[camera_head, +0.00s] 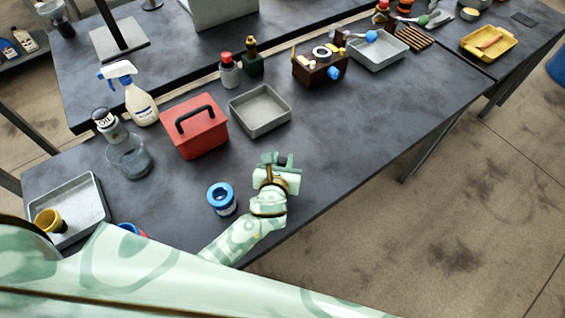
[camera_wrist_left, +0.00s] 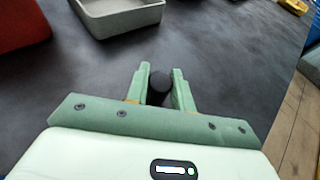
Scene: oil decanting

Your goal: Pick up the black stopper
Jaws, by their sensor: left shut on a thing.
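The black stopper (camera_wrist_left: 159,86) shows in the left wrist view as a dark round piece between the two fingertips. My left gripper (camera_wrist_left: 161,84) is shut on it, with a green finger on each side. In the head view my left gripper (camera_head: 279,162) is over the dark table near its front edge, to the right of the red toolbox. The stopper is hard to make out there against the dark tabletop and fingers. I cannot tell whether it touches the table. My right gripper is not in view.
A grey tray (camera_head: 260,111) stands behind my left gripper and a red toolbox (camera_head: 195,127) to its left. A blue-rimmed container (camera_head: 222,198) is close to my left arm. A glass beaker (camera_head: 129,158) and an oil bottle (camera_head: 109,125) stand further left. The table right of the gripper is clear.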

